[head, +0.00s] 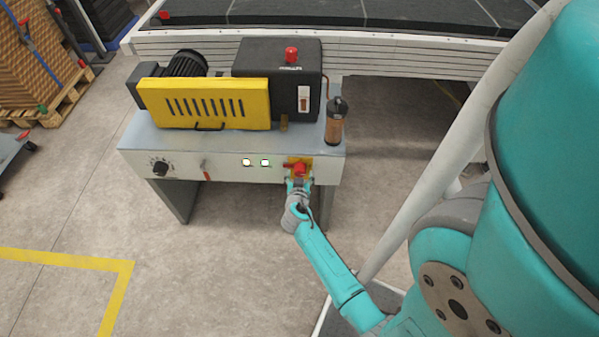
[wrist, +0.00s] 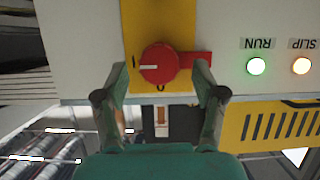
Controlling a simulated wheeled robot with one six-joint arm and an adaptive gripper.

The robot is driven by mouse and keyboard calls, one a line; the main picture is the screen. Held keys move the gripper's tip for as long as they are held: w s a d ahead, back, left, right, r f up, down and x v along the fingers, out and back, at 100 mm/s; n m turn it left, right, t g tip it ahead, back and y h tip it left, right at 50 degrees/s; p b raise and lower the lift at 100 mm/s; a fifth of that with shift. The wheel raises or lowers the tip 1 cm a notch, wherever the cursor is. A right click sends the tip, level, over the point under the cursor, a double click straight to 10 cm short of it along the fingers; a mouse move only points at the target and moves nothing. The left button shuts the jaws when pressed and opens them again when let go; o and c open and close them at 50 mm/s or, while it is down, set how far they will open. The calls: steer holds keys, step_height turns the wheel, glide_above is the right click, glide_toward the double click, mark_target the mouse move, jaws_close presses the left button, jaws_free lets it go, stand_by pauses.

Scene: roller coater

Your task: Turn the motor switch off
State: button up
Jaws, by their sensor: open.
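A red rotary switch (head: 299,168) sits on a yellow plate at the right of the machine's front panel. In the wrist view, which is upside down, its round red knob (wrist: 158,64) has a white pointer line toward the picture's left, and a red bar reaches right behind a finger. An "O" mark shows beside the knob. No label naming the motor is readable. My gripper (wrist: 161,72) is open, with one finger on each side of the knob; contact cannot be told. In the head view my gripper (head: 298,184) is just in front of the switch and partly hides it.
The RUN lamp (wrist: 256,66) glows green and the SLIP lamp (wrist: 301,66) orange. A black dial (head: 160,168) and small lever (head: 206,170) are farther left. Above are a yellow guard (head: 205,104), a black box with red button (head: 291,55), and a brown-filled cylinder (head: 334,120).

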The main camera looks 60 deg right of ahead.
steer(key=shift+x, duration=1.45)
steer(key=c, duration=1.1)
steer(key=shift+c, duration=0.2)
